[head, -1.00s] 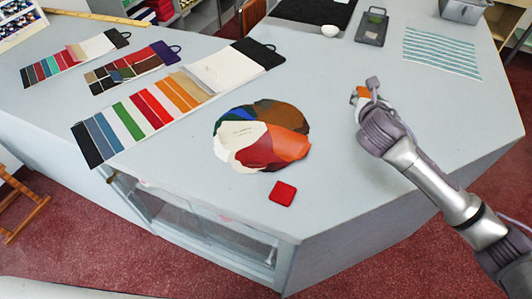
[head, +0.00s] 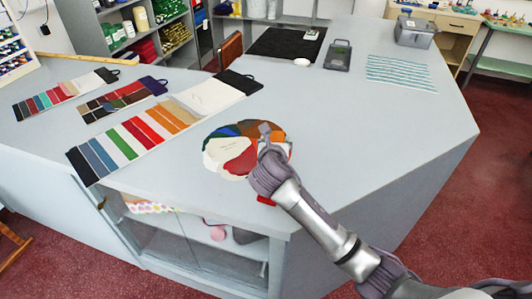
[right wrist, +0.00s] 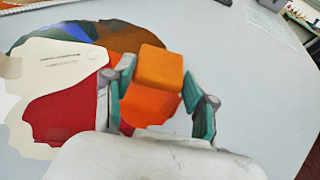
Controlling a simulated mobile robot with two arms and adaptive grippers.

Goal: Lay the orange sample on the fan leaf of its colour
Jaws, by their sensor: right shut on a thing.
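The colour fan (head: 213,157) lies spread on the counter, with white, red, orange, brown, green and blue leaves. In the right wrist view its orange leaf (right wrist: 148,107) shows between my fingers, beside the red leaf (right wrist: 62,110). My right gripper (head: 268,138) is over the fan's right side, shut on the orange sample (right wrist: 160,66). In the right wrist view the sample sits between the fingertips, over or close to the orange leaf; I cannot tell whether they touch. My gripper hides part of the fan in the head view. My left gripper is not in view.
A red sample (head: 265,200) lies near the front edge, partly behind my right arm. Striped swatch cards (head: 125,142) lie at the left. A striped cloth (head: 400,72), a grey clip-like holder (head: 338,55) and a black mat (head: 287,43) lie farther back. The right counter is clear.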

